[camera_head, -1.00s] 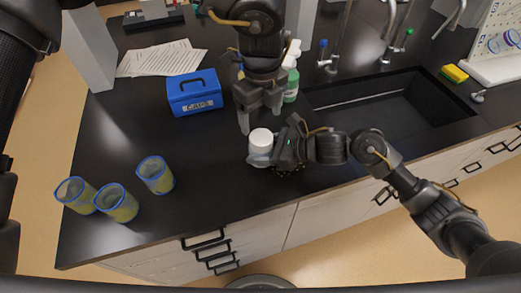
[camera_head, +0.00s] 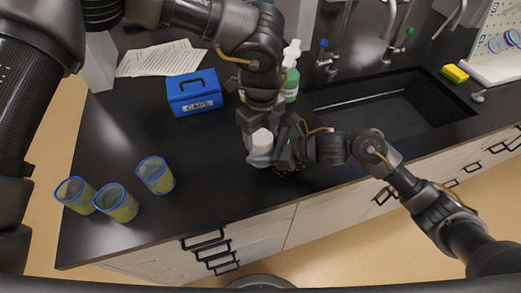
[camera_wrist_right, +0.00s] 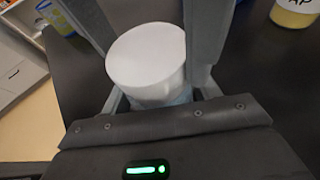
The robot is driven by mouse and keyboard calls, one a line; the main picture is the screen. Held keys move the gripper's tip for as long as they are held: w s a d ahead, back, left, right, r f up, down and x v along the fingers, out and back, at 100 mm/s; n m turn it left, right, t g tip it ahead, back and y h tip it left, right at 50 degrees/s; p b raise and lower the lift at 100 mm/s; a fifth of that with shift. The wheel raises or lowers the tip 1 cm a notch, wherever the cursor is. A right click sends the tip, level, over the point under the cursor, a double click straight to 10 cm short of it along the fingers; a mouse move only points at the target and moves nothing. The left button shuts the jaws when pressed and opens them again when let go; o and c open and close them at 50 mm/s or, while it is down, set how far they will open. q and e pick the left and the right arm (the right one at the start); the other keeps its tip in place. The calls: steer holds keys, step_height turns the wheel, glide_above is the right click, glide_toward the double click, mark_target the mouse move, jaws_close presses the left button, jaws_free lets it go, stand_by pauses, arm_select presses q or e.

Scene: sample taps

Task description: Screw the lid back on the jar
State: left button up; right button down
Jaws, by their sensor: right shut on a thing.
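The jar (camera_wrist_right: 178,98) stands on the dark counter, mostly hidden by my grippers, with a bluish body low in the right wrist view. A white round lid (camera_head: 262,138) sits on its top; it fills the middle of the right wrist view (camera_wrist_right: 146,58). My right gripper (camera_head: 270,158) comes in from the right, shut on the jar below the lid. My left gripper (camera_head: 262,130) points down from above, its two grey fingers on either side of the lid. They look apart; whether they touch the lid is unclear.
Blue-rimmed cups with yellowish contents (camera_head: 156,175) stand at the left front. A blue box marked CAPS (camera_head: 194,92) and papers (camera_head: 160,58) lie behind. A green bottle (camera_head: 291,80) is behind the left gripper. The sink (camera_head: 385,110) is at right.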

arm_select(q)
steer(key=c, duration=0.5)
steer(key=o, duration=0.9)
steer(key=shift+r, duration=2.25)
steer(key=shift+o, duration=0.5)
steer(key=o, duration=0.4)
